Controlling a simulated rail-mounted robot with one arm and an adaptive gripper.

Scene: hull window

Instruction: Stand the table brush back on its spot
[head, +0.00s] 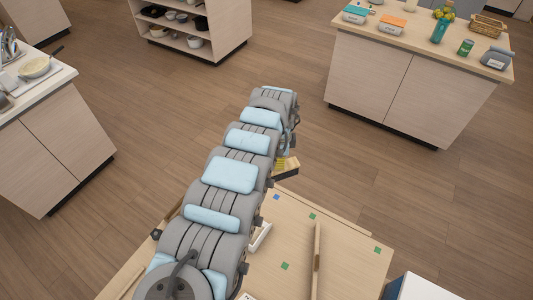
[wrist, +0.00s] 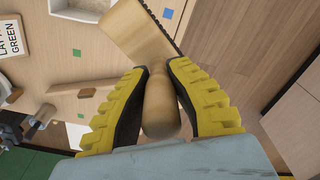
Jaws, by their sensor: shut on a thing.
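My gripper (wrist: 157,78) is shut on the brush's wooden handle in the wrist view. The table brush (wrist: 140,32) has a pale wooden head with a dark bristle edge, pointing to the top of that view. In the head view the brush (head: 289,170) shows only in part beside the end of my arm, near the far edge of the pale wooden table; my arm hides most of my gripper. The brush seems held above the table and floor; its exact height is unclear.
The table (head: 345,260) bears a blue square (head: 276,197), several green squares (head: 312,216), a long wooden bar (head: 317,245) and a white tray (head: 261,237) partly behind my arm. A label (wrist: 10,38) reads "GREEN". Counters stand beyond open floor.

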